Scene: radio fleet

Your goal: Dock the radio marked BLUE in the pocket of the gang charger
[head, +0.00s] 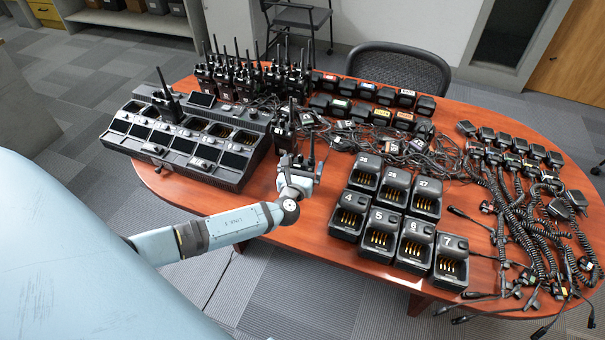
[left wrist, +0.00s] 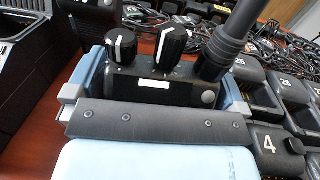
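The gang charger (head: 182,163) is a long dark unit at the table's left, with several display panels and open pockets along its rear row. One radio (head: 167,106) stands upright in its far left part. My left gripper (head: 299,172) is right of the charger, above the table's front part. Its blue fingers are close against both sides of a black radio (left wrist: 160,86), seen from above with two knobs, a thick antenna and a small white label. I cannot read the label, so I cannot tell whether this is the BLUE one. My right gripper is out of view.
Several radios (head: 236,78) crowd the back left. Numbered single chargers (head: 383,229) stand right of my gripper. Tangled cables (head: 385,143) and coiled-cord microphones (head: 520,190) cover the right side. Bare table lies before the charger's right end.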

